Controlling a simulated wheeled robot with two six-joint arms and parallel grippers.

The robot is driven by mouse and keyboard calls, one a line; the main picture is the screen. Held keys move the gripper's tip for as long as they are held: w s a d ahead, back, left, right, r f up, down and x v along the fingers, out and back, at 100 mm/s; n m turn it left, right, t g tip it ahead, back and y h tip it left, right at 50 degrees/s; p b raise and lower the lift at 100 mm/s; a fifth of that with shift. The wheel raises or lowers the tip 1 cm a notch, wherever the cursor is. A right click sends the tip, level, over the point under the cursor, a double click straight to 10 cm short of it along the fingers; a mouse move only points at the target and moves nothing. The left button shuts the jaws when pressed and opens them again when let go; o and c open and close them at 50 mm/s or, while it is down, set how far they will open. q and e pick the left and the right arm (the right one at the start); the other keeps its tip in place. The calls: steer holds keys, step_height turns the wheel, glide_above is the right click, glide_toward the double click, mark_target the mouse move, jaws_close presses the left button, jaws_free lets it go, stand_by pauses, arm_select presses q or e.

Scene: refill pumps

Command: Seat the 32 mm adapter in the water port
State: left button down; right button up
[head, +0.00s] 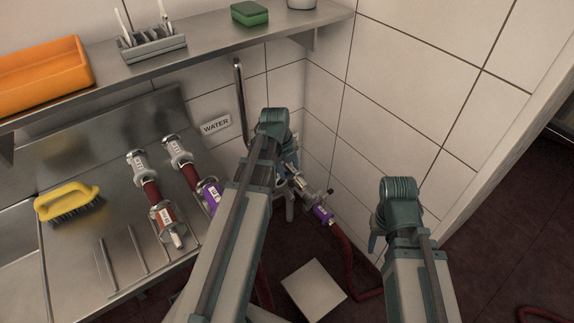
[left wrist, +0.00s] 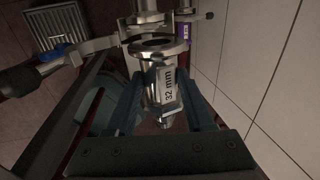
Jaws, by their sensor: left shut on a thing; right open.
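The 32 mm adapter (left wrist: 163,92), a shiny metal fitting with a white "32 mm" label, is held between the two fingers of my left gripper (left wrist: 160,76) in the left wrist view. Its wide flanged end (left wrist: 157,47) points up the picture toward metal pipework (left wrist: 146,17); I cannot tell whether they touch. In the head view my left arm hides most of the adapter and port, below and right of the WATER sign (head: 216,125). My right gripper (head: 376,242) is mostly hidden by its own wrist, away from the pipework, with nothing visible in it.
A purple-banded fitting (head: 323,215) with a dark red hose (head: 345,250) is near the wall corner. A lever with a black grip (left wrist: 18,77) lies left of the adapter. Fittings with red (head: 161,217) and purple bands and a yellow brush (head: 66,201) lie on the steel counter.

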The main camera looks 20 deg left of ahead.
arm_select(q)
steer(key=shift+f, duration=0.2)
steer(key=b, duration=1)
glide_toward(291, 194)
steer(key=f, duration=0.3)
steer(key=w+f, duration=0.1)
steer(key=f, duration=0.1)
steer(key=shift+d+f, duration=0.1)
steer(key=shift+d, duration=0.05)
steer(key=shift+f, duration=0.2)
steer(key=shift+c, duration=1)
jaws_free()
steer(key=shift+r, duration=0.15)
step_height(291, 194, up, 13)
steer(key=s+a+p, duration=0.1)
steer(key=s+p, duration=0.1)
steer(key=p, duration=1.1)
steer(key=shift+s+a+r+p, duration=0.15)
steer(key=shift+a+r+p, duration=0.1)
steer(key=shift+p, duration=0.1)
